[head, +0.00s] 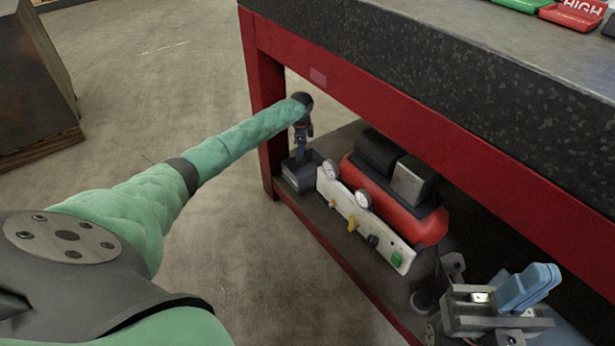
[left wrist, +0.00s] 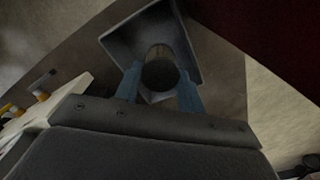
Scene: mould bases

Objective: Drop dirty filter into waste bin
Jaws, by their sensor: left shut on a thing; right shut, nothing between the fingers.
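My left gripper (head: 303,147) reaches under the red-framed workbench, pointing down over a small dark grey waste bin (head: 302,181) on the lower shelf. In the left wrist view, the blue fingers of my left gripper (left wrist: 159,84) are shut on the dirty filter (left wrist: 160,75), a dark cylinder with a brownish side. The square, open waste bin (left wrist: 122,42) lies beyond the filter in that view. I cannot tell how far the filter is above the bin floor. My right gripper (head: 540,278) is at the lower right, its blue fingers together and empty.
A red compressor (head: 420,222) with a pale gauge panel (head: 345,207) stands on the lower shelf, just right of the bin. The red workbench rail (head: 400,110) runs above the shelf. Open floor (head: 265,265) lies left of the bench.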

